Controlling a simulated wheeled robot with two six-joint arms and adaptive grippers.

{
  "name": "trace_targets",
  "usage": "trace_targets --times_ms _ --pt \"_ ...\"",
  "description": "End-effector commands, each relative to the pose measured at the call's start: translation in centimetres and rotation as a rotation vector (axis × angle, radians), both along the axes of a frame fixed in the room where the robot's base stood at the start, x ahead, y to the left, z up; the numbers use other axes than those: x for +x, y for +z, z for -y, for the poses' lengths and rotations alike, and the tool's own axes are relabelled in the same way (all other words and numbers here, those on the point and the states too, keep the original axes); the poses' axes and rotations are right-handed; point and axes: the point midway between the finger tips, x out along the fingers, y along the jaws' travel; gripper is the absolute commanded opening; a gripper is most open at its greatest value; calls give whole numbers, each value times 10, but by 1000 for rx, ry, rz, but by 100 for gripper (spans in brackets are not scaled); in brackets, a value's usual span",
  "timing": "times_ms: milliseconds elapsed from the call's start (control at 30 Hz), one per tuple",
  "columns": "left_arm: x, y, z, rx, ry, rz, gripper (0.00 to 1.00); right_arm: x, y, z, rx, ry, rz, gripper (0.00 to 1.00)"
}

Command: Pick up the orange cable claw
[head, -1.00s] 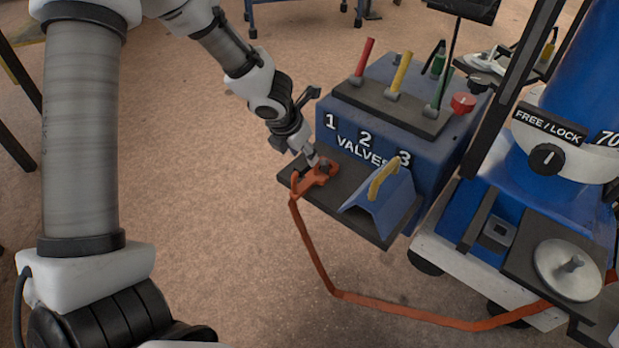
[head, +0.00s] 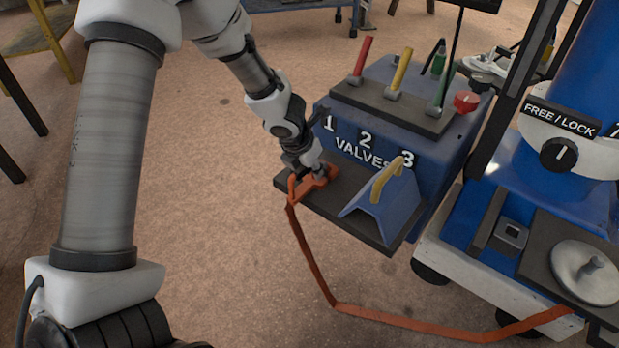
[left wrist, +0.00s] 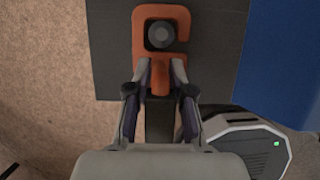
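The orange cable claw (left wrist: 184,24) is C-shaped and lies around a round dark peg (left wrist: 161,35) on the black shelf (left wrist: 112,55) in front of the valve box. In the head view the claw (head: 318,183) is at the shelf's left end, partly covered by my left gripper (head: 305,170). In the left wrist view my left gripper (left wrist: 160,75) has its two fingers closed in on either side of the claw's stem, seemingly touching it. An orange strap cable (head: 308,258) hangs from the claw. My right gripper is not in view.
The blue valve box (head: 440,150) with red, yellow and green levers stands behind the shelf. A blue wedge with a yellow handle (head: 384,180) sits right of the claw. The cable runs over the floor to a blue-and-white machine (head: 480,270). Floor at left is open.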

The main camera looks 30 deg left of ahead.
Motion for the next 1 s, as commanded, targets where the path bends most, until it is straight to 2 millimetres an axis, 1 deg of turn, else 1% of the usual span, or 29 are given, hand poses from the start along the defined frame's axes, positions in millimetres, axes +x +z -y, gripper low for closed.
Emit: trace_targets --times_ms 300,433,567,800,900,1000 --pt "0 1 0 0 0 1 0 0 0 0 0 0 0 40" --pt "0 10 0 0 0 1 0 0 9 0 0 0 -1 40" --pt "0 32 0 0 0 2 0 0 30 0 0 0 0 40" --pt "0 86 0 -1 1 2 0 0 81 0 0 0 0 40" --pt "0 99 0 0 0 2 0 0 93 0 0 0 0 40" --pt "0 103 0 0 0 1 0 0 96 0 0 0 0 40"
